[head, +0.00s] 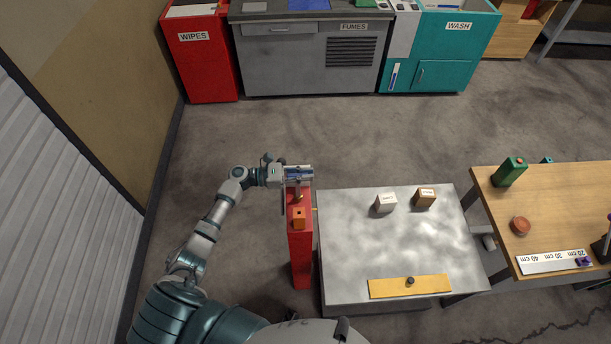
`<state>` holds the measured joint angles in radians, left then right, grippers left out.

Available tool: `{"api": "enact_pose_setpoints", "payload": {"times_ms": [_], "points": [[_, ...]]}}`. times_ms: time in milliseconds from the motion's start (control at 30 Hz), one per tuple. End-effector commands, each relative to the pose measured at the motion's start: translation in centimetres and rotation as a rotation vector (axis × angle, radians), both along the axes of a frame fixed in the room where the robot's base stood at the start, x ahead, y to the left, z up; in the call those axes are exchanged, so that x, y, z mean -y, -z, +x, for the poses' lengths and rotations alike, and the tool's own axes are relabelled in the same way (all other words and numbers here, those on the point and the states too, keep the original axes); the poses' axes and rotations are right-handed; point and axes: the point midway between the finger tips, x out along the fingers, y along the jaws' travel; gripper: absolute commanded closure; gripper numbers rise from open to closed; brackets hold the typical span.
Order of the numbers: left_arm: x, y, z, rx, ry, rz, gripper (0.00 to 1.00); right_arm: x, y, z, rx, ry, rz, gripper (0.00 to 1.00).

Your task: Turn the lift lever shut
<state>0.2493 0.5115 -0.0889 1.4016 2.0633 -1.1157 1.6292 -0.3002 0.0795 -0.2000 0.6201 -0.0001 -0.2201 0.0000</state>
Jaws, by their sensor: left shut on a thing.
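A narrow red post (300,255) stands against the left side of the grey lift table (345,255). An orange block (299,218) sits on its top, with a small yellowish part just beyond it. My left gripper (296,176) is at the far end of the post's top, shut on what appears to be the lift lever. The gripper covers most of the lever, so its angle cannot be told. My right gripper is not in view.
Two small boxes, one white (385,203) and one brown (425,198), and a yellow plate (410,287) lie on the grey table. A wooden table (555,200) with a green can (510,172) stands right. Open floor lies beyond, before the red WIPES cabinet (205,65).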

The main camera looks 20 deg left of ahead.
Motion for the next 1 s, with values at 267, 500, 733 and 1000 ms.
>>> {"api": "enact_pose_setpoints", "payload": {"times_ms": [267,500,733,1000], "points": [[-0.04,0.0,-0.02,-0.001,0.026,0.0,1.0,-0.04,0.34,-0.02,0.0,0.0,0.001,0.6],[-0.04,-0.04,-0.02,0.0,0.026,0.0,1.0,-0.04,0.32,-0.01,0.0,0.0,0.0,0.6],[-0.02,-0.04,-0.03,0.0,0.026,0.0,0.6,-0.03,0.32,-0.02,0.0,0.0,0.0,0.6],[-0.23,-0.01,-0.15,0.0,0.026,0.0,0.6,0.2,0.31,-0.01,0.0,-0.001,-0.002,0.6]]}}
